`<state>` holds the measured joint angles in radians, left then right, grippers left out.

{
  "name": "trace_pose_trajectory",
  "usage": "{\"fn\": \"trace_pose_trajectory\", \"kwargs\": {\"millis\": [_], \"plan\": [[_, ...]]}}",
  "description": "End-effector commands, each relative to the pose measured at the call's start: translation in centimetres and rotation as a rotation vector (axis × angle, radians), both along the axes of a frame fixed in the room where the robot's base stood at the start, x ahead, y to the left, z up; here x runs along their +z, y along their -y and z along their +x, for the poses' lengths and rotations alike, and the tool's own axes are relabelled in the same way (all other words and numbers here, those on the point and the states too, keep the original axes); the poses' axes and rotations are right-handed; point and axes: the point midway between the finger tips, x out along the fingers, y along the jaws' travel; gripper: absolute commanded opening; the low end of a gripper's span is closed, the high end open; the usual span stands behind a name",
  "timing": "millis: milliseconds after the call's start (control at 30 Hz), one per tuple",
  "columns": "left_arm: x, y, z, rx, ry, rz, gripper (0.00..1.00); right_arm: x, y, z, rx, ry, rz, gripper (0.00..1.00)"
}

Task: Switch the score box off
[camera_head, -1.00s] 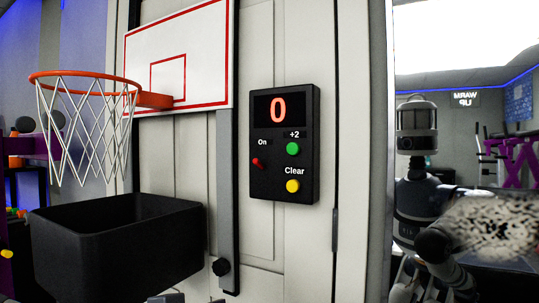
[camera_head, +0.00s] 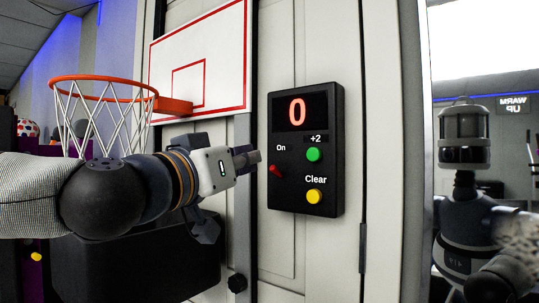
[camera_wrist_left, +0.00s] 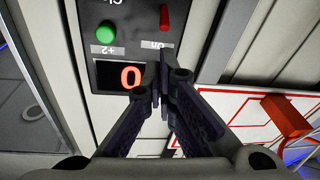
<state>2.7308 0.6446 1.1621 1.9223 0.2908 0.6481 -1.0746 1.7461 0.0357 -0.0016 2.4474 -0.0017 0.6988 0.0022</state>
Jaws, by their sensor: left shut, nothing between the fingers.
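The black score box (camera_head: 329,180) hangs on the pale wall panel, its display lit with a red 0. Its red switch lever (camera_head: 275,169) sits below the "On" label at the left. The lever also shows at the top of the left wrist view (camera_wrist_left: 164,18). My left gripper (camera_head: 256,156) is shut and empty, its tips just left of and slightly above the lever, with a visible gap. In the wrist view its shut fingertips (camera_wrist_left: 160,62) point toward the box. My right gripper is not directly in view.
A green +2 button (camera_head: 314,154) and a yellow Clear button (camera_head: 315,197) are on the box. The backboard (camera_head: 225,60), orange hoop (camera_head: 100,79) and black bin (camera_head: 150,270) are at the left. A mirror (camera_head: 490,70) at the right shows my reflection.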

Motion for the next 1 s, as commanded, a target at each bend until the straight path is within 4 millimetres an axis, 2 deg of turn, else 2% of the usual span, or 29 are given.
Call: {"fn": "trace_pose_trajectory", "kwargs": {"millis": [200,400,867,1000], "plan": [[0.4,2.2,3.9,0.0,-0.003,-0.002,0.0,-0.1,0.0,-0.1,0.0,-0.003,0.0,0.0],[0.9,3.2,5.9,0.001,-0.002,0.0,0.0,-0.1,0.0,-0.1,0.0,-0.002,0.0,0.0],[0.9,3.6,6.3,0.0,-0.001,0.0,0.0,-0.1,0.0,0.0,0.0,-0.001,0.0,0.0],[0.8,4.2,6.2,0.0,-0.001,0.0,0.0,0.0,0.0,0.0,0.0,-0.001,0.0,0.0]]}}
